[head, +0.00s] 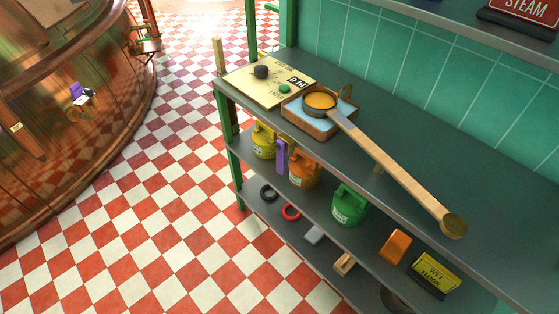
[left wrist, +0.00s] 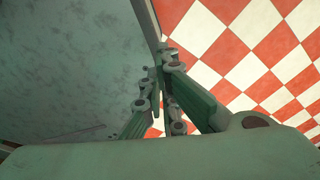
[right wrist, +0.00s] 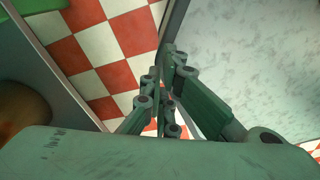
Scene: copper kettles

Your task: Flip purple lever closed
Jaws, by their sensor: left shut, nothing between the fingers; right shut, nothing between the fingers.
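A purple lever (head: 282,157) hangs down at the front edge of the dark counter, below the tray with the orange-filled pan. Another small purple piece (head: 75,90) shows on the side of the big copper kettle (head: 100,50) at the left, beside small white and black parts. I cannot tell from here whether either one stands open or closed. My left gripper (left wrist: 161,78) shows only in the left wrist view, shut and empty. My right gripper (right wrist: 160,78) shows only in the right wrist view, shut and empty. Neither wrist view shows a purple lever.
Yellow, orange and green cans (head: 350,204) stand on the shelf below. The checkered floor (head: 150,200) is clear.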

